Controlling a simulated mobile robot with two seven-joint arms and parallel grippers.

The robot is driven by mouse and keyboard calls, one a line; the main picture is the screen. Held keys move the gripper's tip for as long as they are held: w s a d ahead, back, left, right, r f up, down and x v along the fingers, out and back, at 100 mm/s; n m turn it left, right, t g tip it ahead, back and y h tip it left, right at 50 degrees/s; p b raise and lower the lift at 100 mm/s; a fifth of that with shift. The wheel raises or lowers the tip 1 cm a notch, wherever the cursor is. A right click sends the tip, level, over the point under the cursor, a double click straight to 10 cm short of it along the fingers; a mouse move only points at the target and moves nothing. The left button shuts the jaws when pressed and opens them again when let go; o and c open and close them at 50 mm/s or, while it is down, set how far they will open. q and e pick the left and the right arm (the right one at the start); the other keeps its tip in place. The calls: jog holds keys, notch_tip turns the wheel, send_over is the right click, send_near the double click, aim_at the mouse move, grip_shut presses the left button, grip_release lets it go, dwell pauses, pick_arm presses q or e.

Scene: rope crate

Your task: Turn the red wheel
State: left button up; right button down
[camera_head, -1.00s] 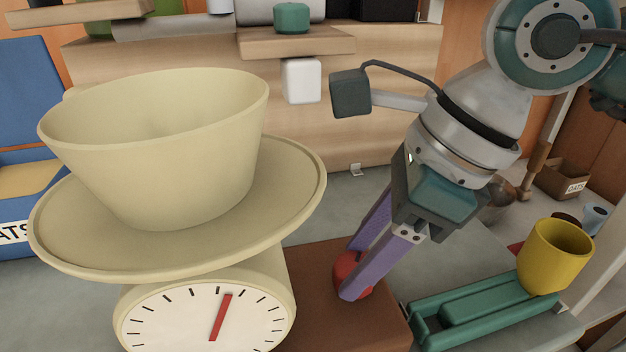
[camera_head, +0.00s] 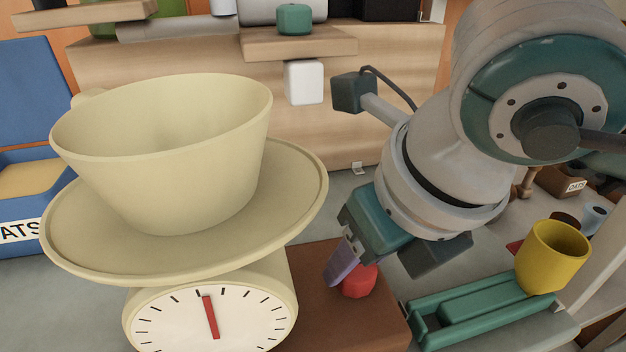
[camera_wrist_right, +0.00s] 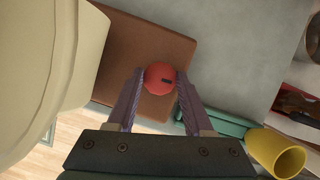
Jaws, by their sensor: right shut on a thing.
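The red wheel (camera_head: 358,281) stands on a brown block (camera_head: 335,325) just right of the cream scale. In the right wrist view the red wheel (camera_wrist_right: 159,76) is round with a small dark mark and sits between my two purple fingertips. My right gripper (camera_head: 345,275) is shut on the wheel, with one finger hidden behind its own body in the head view. The scale (camera_head: 180,318) has a dial with a red needle (camera_head: 210,317) pointing nearly straight up, tilted slightly left. My left gripper is not in view.
A large cream bowl (camera_head: 165,150) sits on the scale's plate (camera_head: 290,225), close to the left of my right gripper. A green tray (camera_head: 470,308) and a yellow cup (camera_head: 552,257) stand to the right. A wooden shelf (camera_head: 300,43) with a white cube (camera_head: 304,82) below it is behind.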

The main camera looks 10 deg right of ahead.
jog(key=shift+m, duration=0.7)
jog(key=shift+c, duration=1.5)
grip_release()
jog(key=a+p+v, duration=0.1)
jog(key=v, duration=0.9)
jog(key=shift+d+p, duration=0.3)
jog(key=shift+p, duration=0.1)
jog(key=shift+f+h, duration=0.1)
jog(key=shift+h, duration=0.2)
